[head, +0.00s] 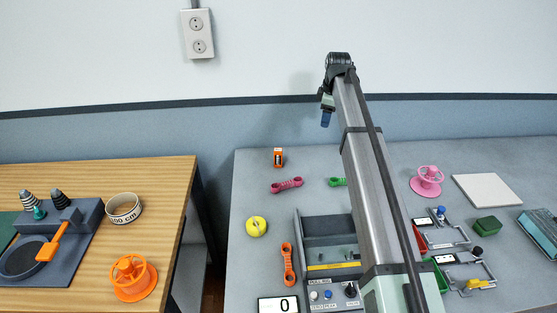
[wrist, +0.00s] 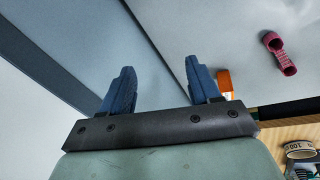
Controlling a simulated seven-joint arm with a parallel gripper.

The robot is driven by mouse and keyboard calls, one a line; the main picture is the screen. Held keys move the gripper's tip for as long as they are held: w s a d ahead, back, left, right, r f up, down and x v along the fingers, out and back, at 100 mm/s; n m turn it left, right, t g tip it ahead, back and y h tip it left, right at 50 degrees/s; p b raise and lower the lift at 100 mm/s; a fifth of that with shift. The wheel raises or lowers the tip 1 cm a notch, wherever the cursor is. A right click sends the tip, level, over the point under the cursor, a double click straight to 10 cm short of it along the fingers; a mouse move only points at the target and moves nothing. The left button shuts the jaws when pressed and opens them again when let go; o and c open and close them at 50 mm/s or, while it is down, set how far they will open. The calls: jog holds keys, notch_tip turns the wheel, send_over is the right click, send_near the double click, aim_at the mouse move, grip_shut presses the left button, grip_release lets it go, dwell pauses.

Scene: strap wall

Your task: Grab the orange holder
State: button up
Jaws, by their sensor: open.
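A small upright orange holder (head: 278,151) with a white and dark front stands near the back left of the grey table, and I take it to be the task's object. In the wrist view an orange piece (wrist: 225,80), apparently the same holder, shows just right of the right finger, partly hidden by it. My gripper (head: 326,119) is up above the back of the table, to the right of the holder and apart from it. In the wrist view my gripper (wrist: 160,67) has its blue fingers spread with nothing between them.
Near the holder lie a pink strap (head: 287,186), a green strap (head: 337,182) and a yellow round piece (head: 256,227). An orange strap (head: 288,264) lies nearer, beside a grey tester (head: 325,224). An orange spool (head: 133,278) sits on the wooden table. The wall (head: 270,125) is close behind.

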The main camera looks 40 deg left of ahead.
aim_at(278, 158)
jog(key=s+a+n, duration=0.1)
jog(key=s+a, duration=0.2)
jog(key=s, duration=0.2)
jog(key=s+a+f+g+h, duration=0.1)
jog(key=s+a, duration=0.2)
jog(key=s, duration=0.2)
jog(key=s+a+n+g+h, duration=0.1)
jog(key=s+a, duration=0.3)
jog(key=s, duration=0.1)
jog(key=shift+s+f+n, duration=0.1)
jog(key=shift+f+n, duration=0.2)
notch_tip(278, 158, down, 8)
jog(key=shift+f, duration=0.15)
jog(key=shift+d+f, duration=0.15)
jog(key=shift+f, duration=1.15)
jog(key=shift+d+f, duration=0.1)
jog(key=shift+f, duration=1.15)
jog(key=c, duration=1.1)
